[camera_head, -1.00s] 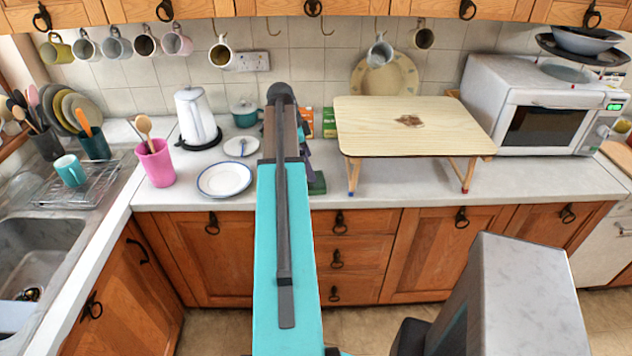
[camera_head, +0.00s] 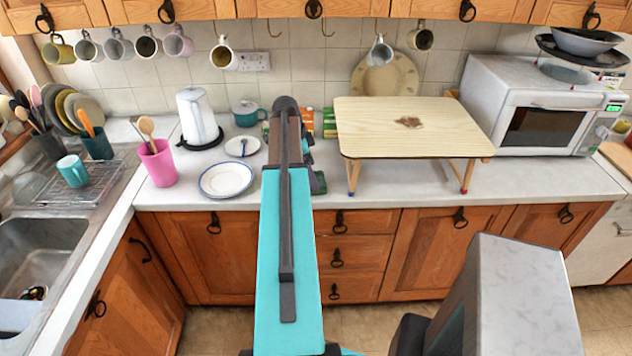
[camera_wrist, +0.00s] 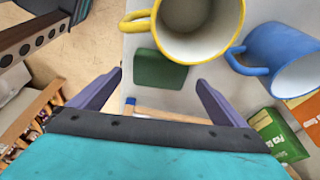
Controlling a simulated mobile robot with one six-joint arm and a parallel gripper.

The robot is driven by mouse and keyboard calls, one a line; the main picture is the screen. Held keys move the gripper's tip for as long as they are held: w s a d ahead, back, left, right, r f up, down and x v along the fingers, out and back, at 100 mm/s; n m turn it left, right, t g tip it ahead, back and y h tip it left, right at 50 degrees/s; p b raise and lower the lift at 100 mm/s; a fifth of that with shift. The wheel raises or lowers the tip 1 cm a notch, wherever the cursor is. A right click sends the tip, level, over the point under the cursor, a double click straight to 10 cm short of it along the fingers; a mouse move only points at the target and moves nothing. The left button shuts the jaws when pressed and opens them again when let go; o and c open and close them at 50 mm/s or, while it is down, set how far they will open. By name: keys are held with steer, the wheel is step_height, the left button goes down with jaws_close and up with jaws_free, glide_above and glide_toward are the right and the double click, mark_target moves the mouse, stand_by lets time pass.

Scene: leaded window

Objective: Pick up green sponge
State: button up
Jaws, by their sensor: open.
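The green sponge (camera_wrist: 160,70) lies on the worktop in the wrist view, just ahead of my gripper (camera_wrist: 158,79) and between the lines of its two fingers. The purple fingers are spread wide with nothing held. In the head view, a dark green part of the sponge (camera_head: 320,183) shows at the worktop's front edge, beside my arm. My arm hides the rest of it and most of my gripper (camera_head: 311,165).
A yellow mug (camera_wrist: 198,28) stands close beyond the sponge, its handle near it. A blue mug (camera_wrist: 285,62) and green boxes (camera_wrist: 277,135) are to the right. A wooden folding table (camera_head: 410,135) stands on the worktop, with a leg near my fingers.

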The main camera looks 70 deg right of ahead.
steer(key=shift+p+x, duration=0.65)
steer(key=shift+x, duration=0.95)
steer(key=c, duration=1.1)
